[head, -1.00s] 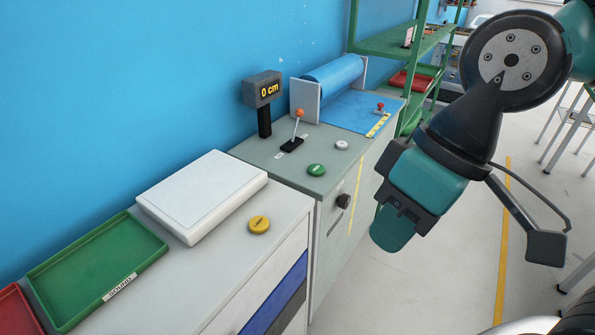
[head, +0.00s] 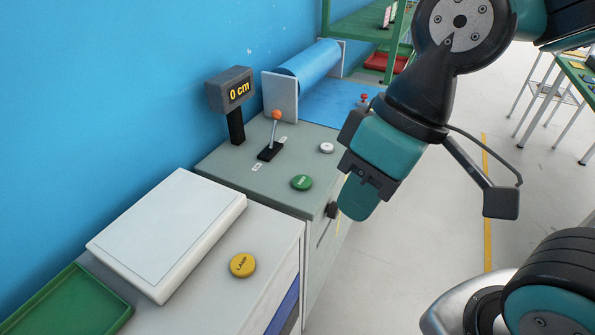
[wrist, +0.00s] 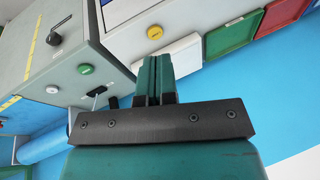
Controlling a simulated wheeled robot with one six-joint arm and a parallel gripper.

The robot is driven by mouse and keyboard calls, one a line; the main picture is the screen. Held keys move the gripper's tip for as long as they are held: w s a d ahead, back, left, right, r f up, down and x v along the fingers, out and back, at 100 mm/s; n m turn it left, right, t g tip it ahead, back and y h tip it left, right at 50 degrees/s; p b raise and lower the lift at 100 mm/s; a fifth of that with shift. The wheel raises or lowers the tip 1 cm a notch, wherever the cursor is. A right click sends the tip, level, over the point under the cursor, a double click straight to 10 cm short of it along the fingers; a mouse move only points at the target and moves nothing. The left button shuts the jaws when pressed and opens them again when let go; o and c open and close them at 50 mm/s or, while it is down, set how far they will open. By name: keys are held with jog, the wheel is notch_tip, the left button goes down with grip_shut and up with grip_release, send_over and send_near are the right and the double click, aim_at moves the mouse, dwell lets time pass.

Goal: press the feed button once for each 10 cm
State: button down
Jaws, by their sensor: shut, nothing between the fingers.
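The green button (head: 301,183) sits on the grey cabinet top, near its front edge; its marking is too small to read. A white button (head: 326,148) lies behind it. The display (head: 230,90) on a black post reads "0 cm". A lever with an orange knob (head: 276,115) stands on the same top. A blue roll (head: 308,64) with a blue sheet (head: 330,102) is at the far end. My gripper (head: 357,197) is shut and empty, to the right of the green button and apart from it. The wrist view also shows the green button (wrist: 84,69) and my gripper (wrist: 154,75).
A yellow button marked LAMP (head: 243,265) and a white panel (head: 172,232) are on the nearer cabinet. A green tray (head: 72,308) is at lower left. A black knob (head: 332,210) juts from the cabinet front. Open floor lies to the right.

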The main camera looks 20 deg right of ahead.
jog(key=n+t+p, duration=0.3)
jog(key=n+t, duration=0.4)
jog(key=t, duration=0.1)
send_over(301, 182)
notch_tip(301, 182, down, 15)
jog(key=shift+r, duration=0.15)
notch_tip(301, 182, down, 8)
jog(key=b, duration=0.5)
jog(key=shift+f+b, duration=0.4)
jog(key=shift+b, duration=0.1)
jog(key=shift+f, duration=0.15)
